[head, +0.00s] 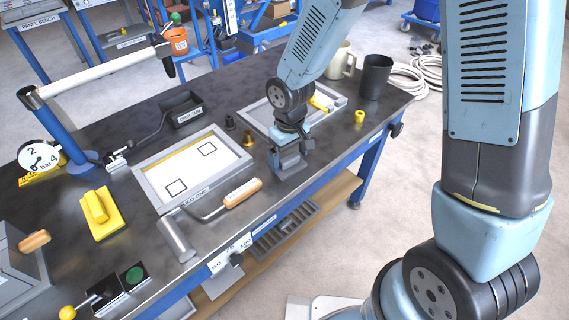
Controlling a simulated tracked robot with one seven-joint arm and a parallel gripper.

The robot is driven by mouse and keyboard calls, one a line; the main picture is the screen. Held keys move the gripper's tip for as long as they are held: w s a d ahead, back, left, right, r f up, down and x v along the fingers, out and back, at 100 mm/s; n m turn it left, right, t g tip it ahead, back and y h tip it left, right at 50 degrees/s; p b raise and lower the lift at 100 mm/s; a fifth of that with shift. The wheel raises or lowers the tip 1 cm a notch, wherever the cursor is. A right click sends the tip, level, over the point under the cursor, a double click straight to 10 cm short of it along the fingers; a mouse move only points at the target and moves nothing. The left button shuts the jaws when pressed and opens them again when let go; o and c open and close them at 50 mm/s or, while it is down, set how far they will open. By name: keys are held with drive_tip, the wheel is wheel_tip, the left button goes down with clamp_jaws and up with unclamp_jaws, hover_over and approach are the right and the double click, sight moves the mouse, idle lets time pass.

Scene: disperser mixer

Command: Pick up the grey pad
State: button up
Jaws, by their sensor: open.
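My gripper (289,149) points down over the dark bench, right of the framed white board. Directly below it is a grey, block-like shape that looks like the grey pad (288,168), on the bench top. The gripper covers most of the pad's upper part. My jaws are open; whether they straddle or touch the pad cannot be told from this angle. A yellow pad (103,214) with a raised grip lies apart at the left of the bench.
The framed board (153,187) and a wooden-handled crank (243,192) lie left of the gripper. Small brass and yellow parts (359,117), a grey tray (254,116), a dark cup (375,77) and a beige mug (341,62) stand around and behind. A black bin (181,110) is further left.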

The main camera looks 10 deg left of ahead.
sight(289, 157)
drive_tip(key=shift+c, duration=0.4)
drive_tip(key=c, duration=1.1)
drive_tip(key=shift+o, duration=0.2)
drive_tip(key=shift+r, duration=0.5)
wheel_tip(289, 157, up, 2)
drive_tip(key=shift+r, duration=0.25)
drive_tip(key=s+d+r, duration=0.9)
drive_tip(key=s, duration=0.1)
drive_tip(key=shift+s+d+r, duration=0.2)
drive_tip(key=shift+r, duration=0.1)
